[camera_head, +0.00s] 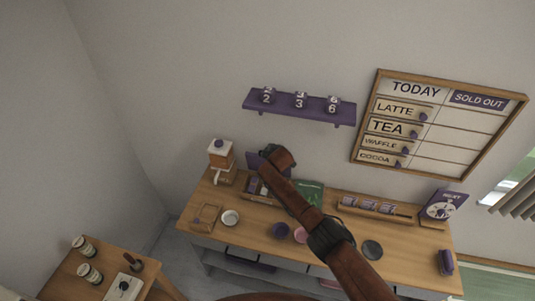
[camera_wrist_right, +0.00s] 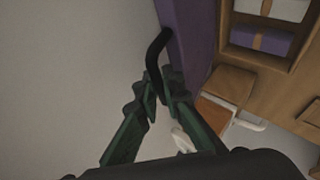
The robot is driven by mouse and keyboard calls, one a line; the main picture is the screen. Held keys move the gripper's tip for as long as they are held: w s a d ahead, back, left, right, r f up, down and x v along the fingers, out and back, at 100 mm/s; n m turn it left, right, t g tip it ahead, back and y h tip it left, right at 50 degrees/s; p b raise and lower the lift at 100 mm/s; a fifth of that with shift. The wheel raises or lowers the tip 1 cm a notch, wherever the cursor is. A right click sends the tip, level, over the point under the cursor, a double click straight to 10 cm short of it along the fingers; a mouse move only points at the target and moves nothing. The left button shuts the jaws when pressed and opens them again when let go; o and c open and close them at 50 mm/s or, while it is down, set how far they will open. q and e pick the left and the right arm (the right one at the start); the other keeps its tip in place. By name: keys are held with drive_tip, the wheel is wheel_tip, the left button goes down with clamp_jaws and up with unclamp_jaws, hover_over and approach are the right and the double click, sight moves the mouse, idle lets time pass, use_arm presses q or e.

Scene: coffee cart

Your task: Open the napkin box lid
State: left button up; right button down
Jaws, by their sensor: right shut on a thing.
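The napkin box (camera_head: 258,187) stands at the back of the wooden counter, mostly behind my right arm. Its purple lid (camera_head: 254,160) stands raised at the back of the box. In the right wrist view the lid (camera_wrist_right: 190,35) is a purple panel beside the open box (camera_wrist_right: 232,50), where banded napkins (camera_wrist_right: 288,10) show. My right gripper (camera_head: 268,151) is at the lid's upper edge. In the wrist view its green fingers (camera_wrist_right: 163,95) are shut on the lid's black handle (camera_wrist_right: 155,55). My left gripper is not in view.
A white and wood dispenser (camera_head: 221,155) stands left of the box. A white bowl (camera_head: 231,217), purple cup (camera_head: 280,230) and pink cup (camera_head: 300,235) sit toward the front. A wooden rack (camera_head: 375,212) is to the right. A purple shelf (camera_head: 300,107) hangs above.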

drive_tip(key=c, duration=2)
unclamp_jaws()
drive_tip(key=shift+c, duration=0.2)
drive_tip(key=shift+s, duration=0.1)
drive_tip(key=v, duration=1.2)
